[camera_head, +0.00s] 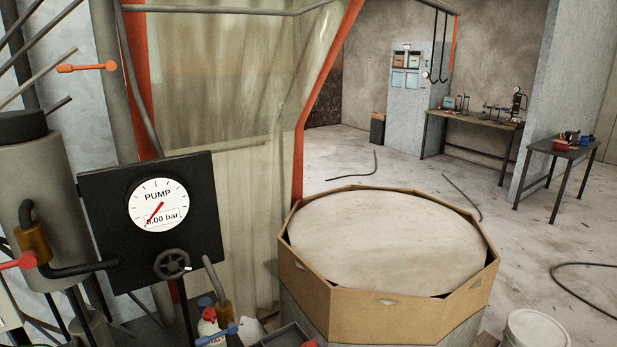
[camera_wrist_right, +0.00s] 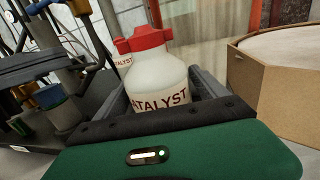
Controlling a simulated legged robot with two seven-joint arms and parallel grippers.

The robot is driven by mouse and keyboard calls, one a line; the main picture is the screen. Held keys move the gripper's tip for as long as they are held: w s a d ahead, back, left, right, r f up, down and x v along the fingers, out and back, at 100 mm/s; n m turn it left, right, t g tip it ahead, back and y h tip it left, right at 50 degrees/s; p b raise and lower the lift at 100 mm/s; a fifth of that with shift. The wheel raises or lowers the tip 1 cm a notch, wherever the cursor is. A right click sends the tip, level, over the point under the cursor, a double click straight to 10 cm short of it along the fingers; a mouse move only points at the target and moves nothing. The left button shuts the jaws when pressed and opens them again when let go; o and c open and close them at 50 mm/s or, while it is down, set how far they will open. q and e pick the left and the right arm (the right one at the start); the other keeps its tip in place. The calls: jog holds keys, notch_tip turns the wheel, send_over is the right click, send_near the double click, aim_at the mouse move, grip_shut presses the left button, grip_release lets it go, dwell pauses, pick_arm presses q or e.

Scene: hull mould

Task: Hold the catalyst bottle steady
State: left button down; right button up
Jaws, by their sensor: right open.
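The catalyst bottle (camera_wrist_right: 158,88) is white with a red cap and red lettering, and stands close in front of my right gripper (camera_wrist_right: 160,112) in the right wrist view. The gripper's green housing fills the bottom of that view, and its jaws are open. Grey parts show on both sides of the bottle, and its lower end is hidden. I cannot tell whether the jaws touch it. In the head view a small white bottle (camera_head: 208,327) with a red top shows at the bottom edge. My left gripper is in neither view.
A pump gauge panel (camera_head: 152,220) with a handwheel stands at the left. A large octagonal cardboard drum (camera_head: 385,312) stands right of centre, also at the right of the wrist view. A white bucket (camera_head: 535,329) is at lower right. Hoses lie on the open floor behind.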

jog(key=shift+r, duration=0.4)
jog(key=shift+s, duration=0.1)
jog(key=o, duration=0.4)
